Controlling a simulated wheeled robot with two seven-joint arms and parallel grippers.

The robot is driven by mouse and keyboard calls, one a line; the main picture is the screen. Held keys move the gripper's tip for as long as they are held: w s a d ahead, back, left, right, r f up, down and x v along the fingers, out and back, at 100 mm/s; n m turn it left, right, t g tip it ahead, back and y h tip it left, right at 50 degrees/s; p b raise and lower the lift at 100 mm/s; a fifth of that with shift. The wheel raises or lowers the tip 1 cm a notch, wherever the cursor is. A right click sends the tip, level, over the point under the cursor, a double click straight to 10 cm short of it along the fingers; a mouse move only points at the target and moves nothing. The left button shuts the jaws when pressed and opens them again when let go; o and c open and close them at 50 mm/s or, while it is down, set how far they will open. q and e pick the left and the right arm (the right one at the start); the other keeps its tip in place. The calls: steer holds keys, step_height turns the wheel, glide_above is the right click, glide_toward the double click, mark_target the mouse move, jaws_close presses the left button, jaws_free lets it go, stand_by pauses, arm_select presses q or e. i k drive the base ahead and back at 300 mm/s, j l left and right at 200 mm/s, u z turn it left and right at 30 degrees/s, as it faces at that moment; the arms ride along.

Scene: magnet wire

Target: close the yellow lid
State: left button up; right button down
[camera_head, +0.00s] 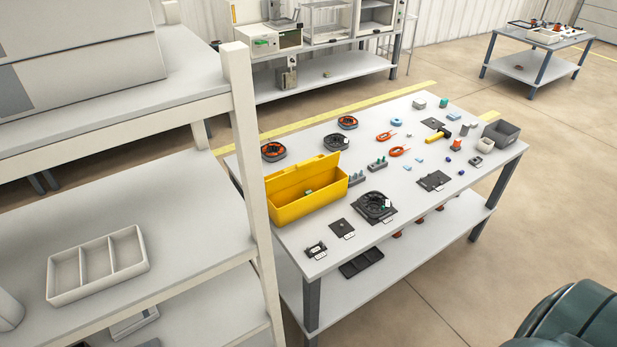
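A yellow box (309,201) stands near the left end of the light grey table. Its yellow lid (303,174) is raised along the back edge, so the box is open. Part of the box's left side is close to the shelf post in the picture. Neither of my grippers is in view, and nothing is seen touching the lid.
The table (450,215) holds many small parts, a dark grey bin (503,134) and a yellow-handled hammer (437,136). A white shelf rack (185,215) with a divided white tray (98,264) stands at the left. A dark teal rounded object (580,318) is at the lower right. Open floor lies right of the table.

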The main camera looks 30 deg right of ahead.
mark_target(307, 168)
steer(key=l+u, duration=0.25)
steer(key=u, duration=0.15)
steer(key=l+u, duration=0.5)
steer(key=l, duration=0.25)
steer(key=k+l+u, duration=0.1)
steer(key=l, duration=0.25)
steer(key=k+l+u, duration=0.15)
steer(key=l, duration=0.2)
steer(key=k+l+u, duration=0.1)
steer(key=l, duration=0.2)
steer(key=k+l, duration=0.15)
steer(key=l, duration=0.25)
steer(key=k+l, duration=0.15)
steer(key=l, duration=0.3)
steer(key=k+l, duration=0.15)
steer(key=l, duration=0.25)
steer(key=k+l, duration=0.15)
steer(key=l, duration=0.25)
